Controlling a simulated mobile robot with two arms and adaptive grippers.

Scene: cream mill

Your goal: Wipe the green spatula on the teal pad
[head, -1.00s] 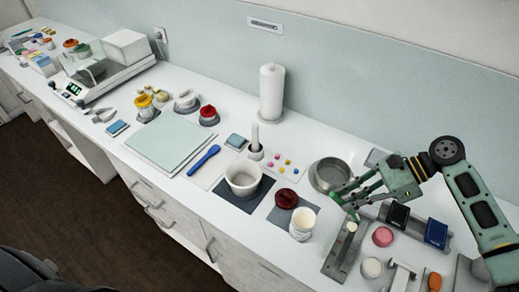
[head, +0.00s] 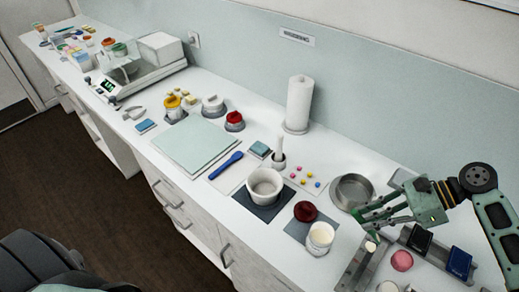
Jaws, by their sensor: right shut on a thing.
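My right gripper (head: 367,219) comes in from the right, above the front right of the counter beside a round metal dish. It is shut on what looks like the green spatula (head: 376,237), which points down over a metal tray. Its pale end is small and partly merges with what lies behind. The fingers hide most of the spatula. A small teal pad (head: 259,149) lies on the counter left of the pestle, well to the left of the gripper. My left gripper is not in view.
A white mortar (head: 264,186) on a dark mat, a dark red lid (head: 305,211) and a cream-filled jar (head: 320,238) stand left of the gripper. A metal dish (head: 352,192) and paper towel roll (head: 299,104) stand behind. A blue spatula (head: 226,165) lies beside a large pale slab (head: 195,145).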

